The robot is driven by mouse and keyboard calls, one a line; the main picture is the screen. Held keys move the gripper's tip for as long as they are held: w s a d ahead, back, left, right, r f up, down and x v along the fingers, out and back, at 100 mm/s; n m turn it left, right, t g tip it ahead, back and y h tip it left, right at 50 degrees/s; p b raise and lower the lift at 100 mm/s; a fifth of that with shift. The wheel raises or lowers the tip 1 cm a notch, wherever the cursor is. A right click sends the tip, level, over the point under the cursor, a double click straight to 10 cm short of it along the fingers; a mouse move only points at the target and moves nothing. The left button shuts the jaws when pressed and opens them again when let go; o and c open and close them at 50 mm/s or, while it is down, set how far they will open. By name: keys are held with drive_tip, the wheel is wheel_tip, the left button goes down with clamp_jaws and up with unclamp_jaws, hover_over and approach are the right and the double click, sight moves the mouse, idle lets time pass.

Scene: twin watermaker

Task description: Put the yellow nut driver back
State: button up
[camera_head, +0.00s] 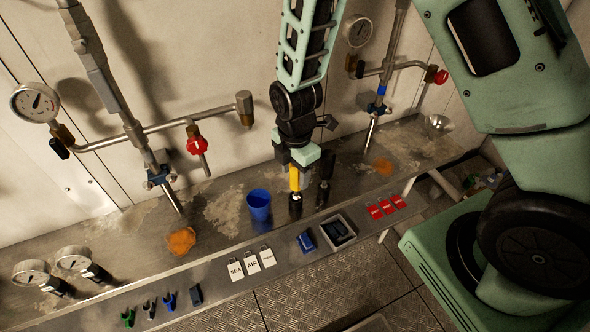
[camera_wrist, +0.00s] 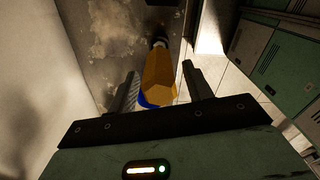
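The yellow nut driver (camera_head: 295,178) is upright below my gripper (camera_head: 297,164) in the head view, with a dark lower part. In the wrist view its yellow handle (camera_wrist: 158,75) lies between the two fingers of my gripper (camera_wrist: 160,72), pointing away toward a dark far end. Gaps show between the handle and both fingers, so the gripper looks open around it. A blue patch shows at the handle's near end. I cannot tell whether the driver's lower end rests on the bench.
A dark upright tool (camera_head: 323,194) stands close on the right. A blue cup (camera_head: 259,204) stands on the left. The bench (camera_head: 225,236) carries white tags (camera_head: 252,261), red tags (camera_head: 387,206) and a grey tray (camera_head: 338,233) near its front edge. Pipes with red valve handles flank the arm.

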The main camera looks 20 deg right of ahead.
wheel_tip(320, 180, up, 11)
drive_tip(key=shift+w+b, duration=0.1)
drive_tip(key=shift+b, duration=0.95)
drive_tip(key=shift+r, duration=0.35)
drive_tip(key=shift+s+a+r, duration=0.1)
drive_tip(key=shift+s+r, duration=0.15)
drive_tip(key=s+a+r+m, duration=0.2)
drive_tip(key=s+m, duration=0.4)
drive_tip(key=s, duration=0.4)
drive_tip(key=s+a+r+m, duration=0.3)
drive_tip(key=s+a+m, duration=0.1)
drive_tip(key=s+m, duration=0.3)
drive_tip(key=s, duration=0.2)
drive_tip(key=shift+s+r, duration=0.35)
